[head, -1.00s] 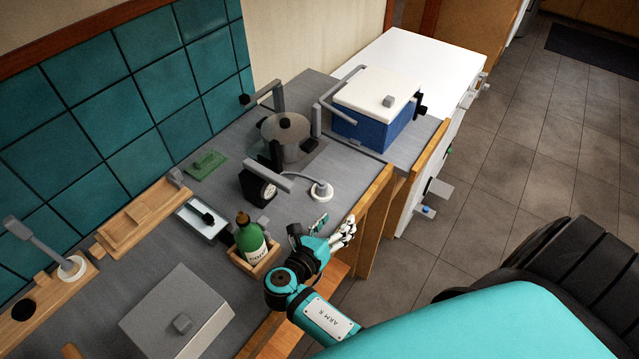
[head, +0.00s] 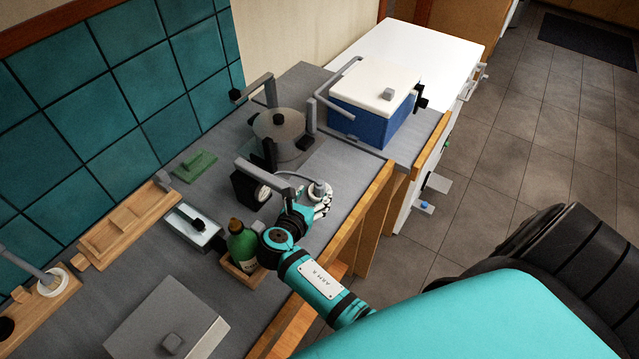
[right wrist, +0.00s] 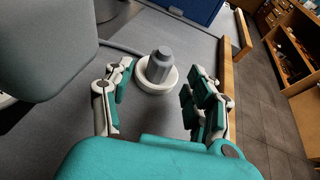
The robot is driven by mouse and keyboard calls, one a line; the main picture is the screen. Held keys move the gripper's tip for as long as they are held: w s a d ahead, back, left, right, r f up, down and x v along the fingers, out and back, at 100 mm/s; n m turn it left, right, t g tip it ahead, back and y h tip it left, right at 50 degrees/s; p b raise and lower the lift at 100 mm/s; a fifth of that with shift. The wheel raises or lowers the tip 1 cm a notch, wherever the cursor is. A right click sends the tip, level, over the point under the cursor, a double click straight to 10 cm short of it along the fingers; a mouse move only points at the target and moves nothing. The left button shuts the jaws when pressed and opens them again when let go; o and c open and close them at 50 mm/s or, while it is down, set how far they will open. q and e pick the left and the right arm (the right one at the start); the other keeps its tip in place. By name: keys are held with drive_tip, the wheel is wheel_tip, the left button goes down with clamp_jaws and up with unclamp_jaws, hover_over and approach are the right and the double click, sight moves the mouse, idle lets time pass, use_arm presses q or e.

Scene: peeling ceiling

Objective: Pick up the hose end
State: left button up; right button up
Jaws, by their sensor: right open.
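The hose end (head: 318,188) is a grey cylinder standing upright in a round white base on the grey counter; a thin grey hose runs from it to the left. In the right wrist view the hose end (right wrist: 160,64) stands just beyond and between my fingertips. My right gripper (head: 318,207) is open and close to it on the near side, and also shows open and empty in the right wrist view (right wrist: 155,90). The fingers do not touch the hose end as far as I can see. My left gripper is out of view.
A black gauge box (head: 250,188) with a grey bar stands left of the hose end. A lidded pot (head: 285,137) and a blue cooler (head: 372,112) stand behind. A green bottle (head: 241,244) in a wooden tray is near my right arm. The counter's wooden edge (head: 362,207) is to the right.

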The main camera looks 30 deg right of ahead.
sight(319, 186)
drive_tip(key=x, duration=0.1)
drive_tip(key=b+x, duration=0.2)
drive_tip(key=shift+w+d+r, duration=0.1)
drive_tip(key=shift+w+d, duration=0.15)
drive_tip(key=shift+d, duration=0.15)
drive_tip(key=shift+w+d, duration=0.1)
drive_tip(key=shift+d, duration=0.05)
drive_tip(key=shift+r, duration=0.2)
drive_tip(key=shift+c, duration=1.3)
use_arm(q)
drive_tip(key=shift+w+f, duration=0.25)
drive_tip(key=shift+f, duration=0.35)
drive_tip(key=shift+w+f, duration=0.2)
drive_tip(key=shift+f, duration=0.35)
use_arm(e)
clamp_jaws()
